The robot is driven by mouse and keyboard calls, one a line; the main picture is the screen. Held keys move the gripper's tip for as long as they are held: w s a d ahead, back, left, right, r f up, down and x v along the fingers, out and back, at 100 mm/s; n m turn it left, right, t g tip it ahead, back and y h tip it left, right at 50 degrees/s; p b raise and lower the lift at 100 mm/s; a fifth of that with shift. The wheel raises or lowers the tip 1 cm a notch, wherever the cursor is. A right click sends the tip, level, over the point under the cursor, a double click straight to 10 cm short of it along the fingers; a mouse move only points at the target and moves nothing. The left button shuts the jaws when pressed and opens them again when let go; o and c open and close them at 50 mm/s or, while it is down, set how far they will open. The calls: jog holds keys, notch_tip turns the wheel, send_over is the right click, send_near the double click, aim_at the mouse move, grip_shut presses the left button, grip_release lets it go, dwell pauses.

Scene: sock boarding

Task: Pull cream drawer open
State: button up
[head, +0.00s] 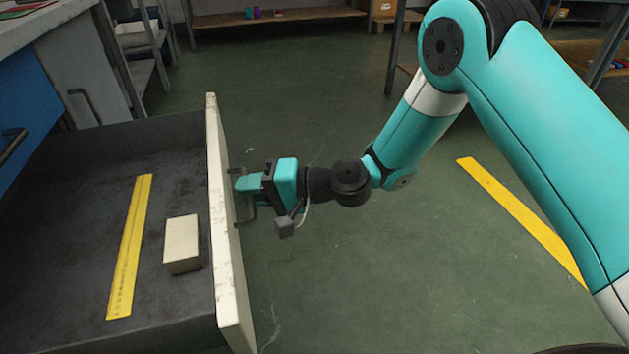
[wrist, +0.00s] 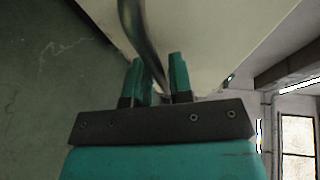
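The cream drawer's front panel (head: 226,230) stands well out from the cabinet at the left, so the drawer is wide open and its dark inside shows. Its dark bar handle (head: 238,208) is on the outer face and also shows in the wrist view (wrist: 137,30). My gripper (head: 242,184) reaches it from the right. In the wrist view the handle bar runs between my two fingers (wrist: 158,80), with little gap on either side, and they look shut on it. Part of the handle is hidden by the fingers.
Inside the drawer (head: 60,250) lie a yellow ruler (head: 130,245) and a cream block (head: 182,244). A blue front (head: 35,105) is at the upper left. Green floor with a yellow strip (head: 520,215) is open to the right. Shelves (head: 280,17) stand at the back.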

jog(key=p+v, duration=0.4)
jog(key=v, duration=1.3)
jog(key=shift+s+a, duration=0.1)
jog(key=shift+s, duration=0.05)
jog(key=s+d+r+n+g+h+p, duration=0.1)
jog(key=s+d+r+n+h, duration=0.4)
jog(key=s+r, duration=0.45)
jog(key=s+d+r+n+g+h+p, duration=0.1)
jog(key=s+d+r+n+h, duration=0.2)
jog(key=s+r+h, duration=0.45)
notch_tip(320, 180, up, 37)
jog(key=s+y+p, duration=0.1)
jog(key=s+p, duration=0.1)
jog(key=p, duration=3.5)
jog(key=shift+a+r, duration=0.1)
